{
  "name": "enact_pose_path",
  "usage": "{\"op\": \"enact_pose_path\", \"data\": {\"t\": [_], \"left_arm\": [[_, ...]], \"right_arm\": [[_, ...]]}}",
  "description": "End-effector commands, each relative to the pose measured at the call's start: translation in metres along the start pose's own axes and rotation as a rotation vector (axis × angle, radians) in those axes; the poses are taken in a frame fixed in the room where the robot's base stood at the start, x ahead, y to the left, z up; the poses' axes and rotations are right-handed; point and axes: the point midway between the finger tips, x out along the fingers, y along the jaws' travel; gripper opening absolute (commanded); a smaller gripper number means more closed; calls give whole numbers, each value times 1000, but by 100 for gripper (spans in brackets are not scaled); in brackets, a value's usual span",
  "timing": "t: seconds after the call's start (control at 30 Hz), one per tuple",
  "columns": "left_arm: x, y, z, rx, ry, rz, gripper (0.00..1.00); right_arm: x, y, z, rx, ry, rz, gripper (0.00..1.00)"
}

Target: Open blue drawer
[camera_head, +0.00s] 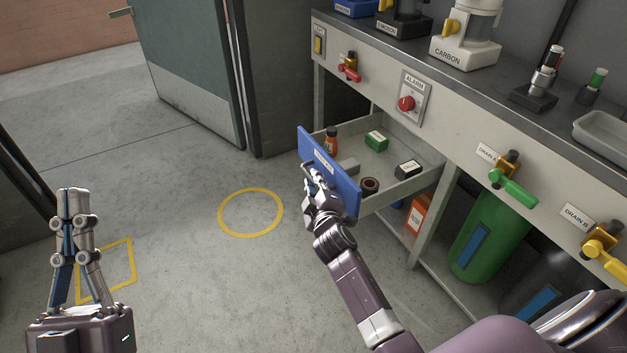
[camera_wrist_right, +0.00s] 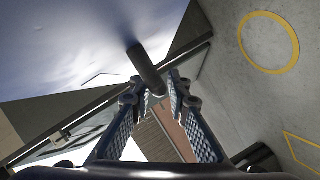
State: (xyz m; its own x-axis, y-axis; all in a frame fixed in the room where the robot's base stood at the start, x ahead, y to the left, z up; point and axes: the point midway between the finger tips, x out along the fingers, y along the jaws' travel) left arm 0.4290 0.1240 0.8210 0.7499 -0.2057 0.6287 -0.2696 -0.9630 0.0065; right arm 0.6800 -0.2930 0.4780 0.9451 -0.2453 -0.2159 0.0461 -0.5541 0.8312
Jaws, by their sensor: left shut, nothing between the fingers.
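The blue drawer front (camera_head: 340,187) stands well out from the bench, and the drawer is open. Its inside shows an orange bottle (camera_head: 331,138), a green box (camera_head: 376,140), a dark box with a pale label (camera_head: 408,168) and a dark round item (camera_head: 370,185). My right gripper (camera_head: 314,178) is at the drawer's handle (camera_head: 308,168). In the right wrist view, the dark handle bar (camera_wrist_right: 147,70) runs between the fingers of my right gripper (camera_wrist_right: 157,88). My left gripper (camera_head: 74,193) is upright at the lower left, shut and empty, far from the drawer.
The bench (camera_head: 450,105) carries a red-button alarm panel (camera_head: 408,103), a red valve (camera_head: 349,72), a green valve (camera_head: 513,187) and a yellow valve (camera_head: 604,242). A green cylinder (camera_head: 487,235) stands below. The floor around the yellow circle (camera_head: 251,232) is clear.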

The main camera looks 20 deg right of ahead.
Motion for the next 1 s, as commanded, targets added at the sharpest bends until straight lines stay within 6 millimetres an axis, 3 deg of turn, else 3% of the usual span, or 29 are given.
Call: {"op": "enact_pose_path", "data": {"t": [0.47, 0.67, 1.0], "left_arm": [[1, 1, -1, -2, 4, 1, 0], [1, 0, -1, -1, 2, 1, 0], [0, 0, 0, -1, 1, 0, 0]], "right_arm": [[-6, 1, -1, 0, 2, 2, 27], [-33, 0, 0, 2, 2, 0, 27], [-97, 0, 0, 2, 0, 0, 27]]}}
